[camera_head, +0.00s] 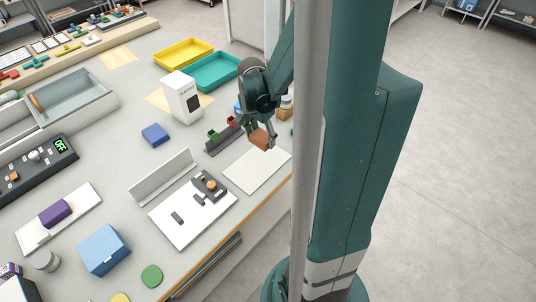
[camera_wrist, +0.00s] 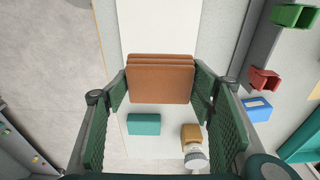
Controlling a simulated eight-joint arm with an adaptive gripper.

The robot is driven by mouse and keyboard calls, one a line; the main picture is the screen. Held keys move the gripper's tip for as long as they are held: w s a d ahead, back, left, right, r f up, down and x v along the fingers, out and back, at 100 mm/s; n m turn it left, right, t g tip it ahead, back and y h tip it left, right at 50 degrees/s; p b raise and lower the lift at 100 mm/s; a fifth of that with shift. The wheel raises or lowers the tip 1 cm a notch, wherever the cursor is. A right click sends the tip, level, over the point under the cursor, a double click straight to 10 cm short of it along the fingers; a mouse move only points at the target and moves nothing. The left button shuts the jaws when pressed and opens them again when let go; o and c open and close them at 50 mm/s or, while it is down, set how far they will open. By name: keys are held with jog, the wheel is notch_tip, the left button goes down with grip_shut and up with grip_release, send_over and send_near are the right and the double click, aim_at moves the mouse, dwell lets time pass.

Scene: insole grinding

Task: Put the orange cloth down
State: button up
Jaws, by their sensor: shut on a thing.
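The orange cloth (camera_head: 258,138) looks like a brown-orange folded pad. In the wrist view the cloth (camera_wrist: 160,84) shows stacked layers between the two green fingers. My gripper (camera_head: 261,131) is shut on it, with a finger at each side edge; it also shows in the wrist view (camera_wrist: 160,92). The cloth is at the far edge of a white rectangular mat (camera_head: 258,171) near the table's front right edge. I cannot tell whether its underside touches anything. The mat is otherwise bare, and it also shows in the wrist view (camera_wrist: 160,27).
A dark rack (camera_head: 222,143) with green and red pieces stands just left of the cloth. A white box (camera_head: 181,98) and teal tray (camera_head: 215,72) are behind. A white board (camera_head: 191,218) with small dark parts lies left of the mat. A teal block (camera_wrist: 144,124) lies below the cloth in the wrist view.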

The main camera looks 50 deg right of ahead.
jog(key=shift+s+d, duration=0.2)
jog(key=shift+d, duration=1.45)
jog(key=shift+f, duration=0.1)
send_over(269, 154)
jog(key=shift+a+f+b, duration=0.15)
jog(key=shift+f+b, duration=0.05)
jog(key=shift+f, duration=1.25)
jog(key=shift+a+f+b, duration=0.1)
jog(key=shift+f+b, duration=0.1)
jog(key=shift+f, duration=1.2)
jog(key=shift+f, duration=0.1)
jog(key=shift+f+b, duration=0.45)
jog(key=shift+f, duration=1.55)
jog(key=shift+f, duration=0.15)
jog(key=o, duration=0.8)
jog(key=shift+o, duration=0.2)
